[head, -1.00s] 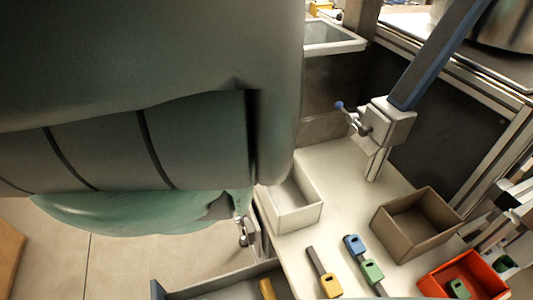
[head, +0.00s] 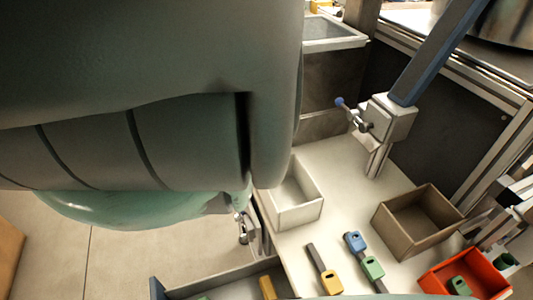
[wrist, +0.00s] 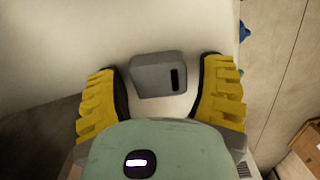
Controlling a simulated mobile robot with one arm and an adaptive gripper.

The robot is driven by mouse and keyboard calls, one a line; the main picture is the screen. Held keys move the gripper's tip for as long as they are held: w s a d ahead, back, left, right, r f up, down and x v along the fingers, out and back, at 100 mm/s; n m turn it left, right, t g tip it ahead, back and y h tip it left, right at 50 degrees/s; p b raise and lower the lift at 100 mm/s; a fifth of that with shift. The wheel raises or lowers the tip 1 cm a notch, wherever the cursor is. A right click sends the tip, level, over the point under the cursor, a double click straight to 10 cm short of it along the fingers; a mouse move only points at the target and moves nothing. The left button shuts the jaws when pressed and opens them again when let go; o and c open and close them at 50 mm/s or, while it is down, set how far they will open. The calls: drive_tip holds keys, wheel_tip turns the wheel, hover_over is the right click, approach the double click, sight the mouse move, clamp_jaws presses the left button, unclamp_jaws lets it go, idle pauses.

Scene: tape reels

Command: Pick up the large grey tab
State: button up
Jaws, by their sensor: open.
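The large grey tab (wrist: 155,75) shows in the wrist view as a grey block with a dark slot on its right side. It lies on a pale surface (wrist: 60,45). My gripper (wrist: 160,92) is open, with one yellow ribbed finger on each side of the tab. The tab sits between the fingers toward their tips, with a gap on both sides. In the head view my arm covers the left part, and I cannot make out the grey tab or the fingers there.
The white table (head: 335,220) carries a white bin (head: 296,205), a brown bin (head: 418,225), a red bin (head: 430,288), and yellow (head: 329,281), blue (head: 355,242) and green (head: 372,268) tabs. A post with a clamp (head: 388,120) stands behind. An open drawer (head: 215,287) is in front.

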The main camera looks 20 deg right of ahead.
drive_tip(key=shift+c, duration=0.2)
drive_tip(key=c, duration=0.6)
drive_tip(key=shift+o, duration=0.2)
drive_tip(key=shift+r, duration=0.15)
